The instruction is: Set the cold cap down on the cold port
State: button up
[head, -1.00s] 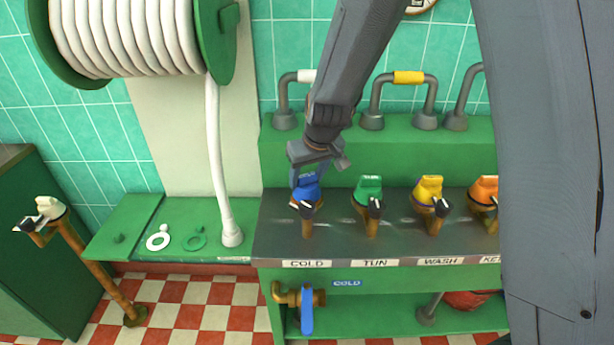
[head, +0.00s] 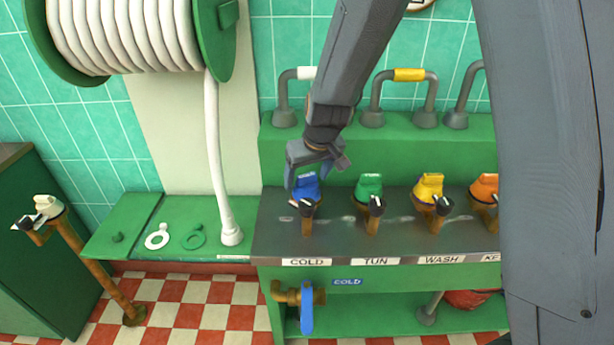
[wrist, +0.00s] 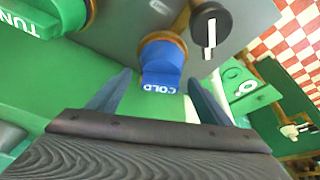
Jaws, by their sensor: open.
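The blue cold cap (head: 306,190), lettered COLD on its tab, sits upright on the brass-rimmed cold port behind the COLD label (head: 306,262). It also shows in the wrist view (wrist: 161,66), resting in the brass ring (wrist: 172,40). My gripper (head: 306,176) is just above and around the cap's tab. In the wrist view my gripper (wrist: 160,84) is open, with one finger on each side of the cap and a visible gap on both sides. The port's opening is hidden under the cap.
Green (head: 369,188), yellow (head: 430,188) and orange (head: 485,190) caps stand in a row to the right. A black-knobbed tap (head: 307,207) is close in front of the cold cap. A white hose (head: 217,160) hangs to the left. Pipes (head: 284,100) rise behind.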

jog(key=shift+r, duration=0.1)
jog(key=v, duration=0.7)
jog(key=shift+s+r+b, duration=0.2)
jog(key=shift+r+b, duration=0.1)
jog(key=shift+b, duration=0.1)
jog(key=s+d+f+m+g+h, duration=0.1)
jog(key=s+d+f+m, duration=0.1)
jog(key=s+d, duration=0.6)
jog(key=s+d+f+m+g, duration=0.2)
jog(key=s+d, duration=0.6)
jog(key=s, duration=0.4)
jog(key=shift+f+m+h, duration=0.2)
jog(key=shift+m+h, duration=0.1)
jog(key=shift+h, duration=0.1)
jog(key=shift+w, duration=0.1)
